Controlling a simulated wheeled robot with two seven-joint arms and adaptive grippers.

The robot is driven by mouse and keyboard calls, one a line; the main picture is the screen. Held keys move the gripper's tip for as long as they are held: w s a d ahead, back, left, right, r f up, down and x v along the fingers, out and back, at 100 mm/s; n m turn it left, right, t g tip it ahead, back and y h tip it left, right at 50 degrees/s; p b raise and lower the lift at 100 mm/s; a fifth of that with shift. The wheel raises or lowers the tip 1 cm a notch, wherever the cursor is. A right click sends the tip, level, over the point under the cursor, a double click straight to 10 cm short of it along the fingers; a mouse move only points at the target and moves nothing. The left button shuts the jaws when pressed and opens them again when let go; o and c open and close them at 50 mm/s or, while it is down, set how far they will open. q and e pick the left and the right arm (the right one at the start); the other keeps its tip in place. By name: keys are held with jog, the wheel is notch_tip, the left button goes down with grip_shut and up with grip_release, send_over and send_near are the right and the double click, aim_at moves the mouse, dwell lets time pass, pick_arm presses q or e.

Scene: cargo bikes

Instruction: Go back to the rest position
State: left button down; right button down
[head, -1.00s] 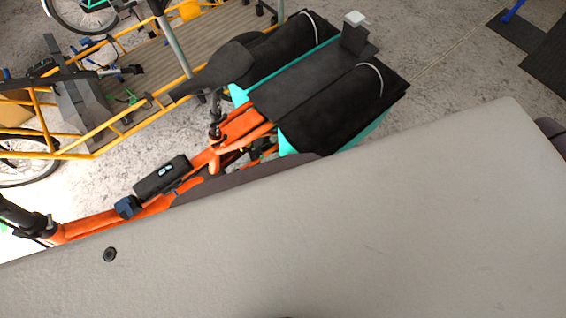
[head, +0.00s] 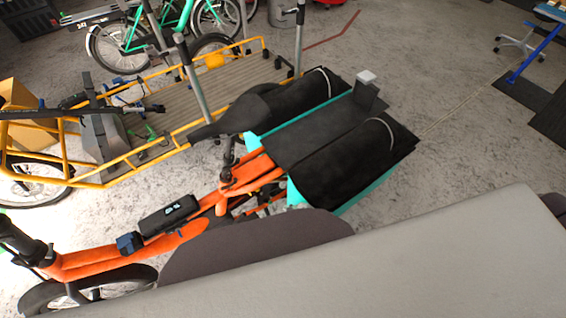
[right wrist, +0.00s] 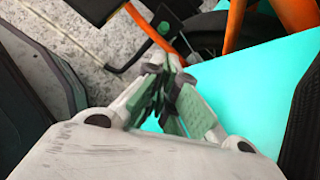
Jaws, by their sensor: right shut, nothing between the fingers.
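My right gripper (right wrist: 173,78) shows in the right wrist view, its green-padded fingers drawn together with nothing between them. It is in front of a turquoise panel (right wrist: 260,85), beside orange frame tubes (right wrist: 155,30) and a dark wheel. I cannot tell whether it touches the panel. In the head view, an orange cargo bike (head: 190,230) with a black-and-turquoise rear carrier (head: 310,135) stands in the middle. A large pale arm part of mine covers the lower right, and the right fingers are hidden there. My left gripper is not in view.
A yellow cargo bike (head: 130,145) with a slatted bed stands just behind the orange one. Green bikes (head: 150,35) are at the back. Concrete floor (head: 430,90) is clear to the right, up to dark mats (head: 540,105) and a blue-legged table.

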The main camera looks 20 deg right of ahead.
jog(key=shift+f, duration=0.1)
jog(key=s+d+f+n+g+h, duration=0.1)
jog(key=s+d+f+n+g, duration=0.15)
jog(key=s+f+n, duration=0.5)
jog(key=s+d+f+n+g+h, duration=0.1)
jog(key=s+d+f+n, duration=0.3)
jog(key=s+f+n, duration=0.35)
jog(key=s+d+f+n+g+h, duration=0.1)
jog(key=s+d+f+n, duration=0.2)
jog(key=s+d+n, duration=0.3)
jog(key=s+d+f+n+g+h, duration=0.1)
jog(key=s+d+f+n, duration=0.3)
jog(key=s+d+n, duration=0.2)
jog(key=shift+s+d+f+n+h+p, duration=0.3)
jog(key=shift+s+n, duration=0.8)
jog(key=shift+s, duration=0.8)
jog(key=shift+a, duration=0.15)
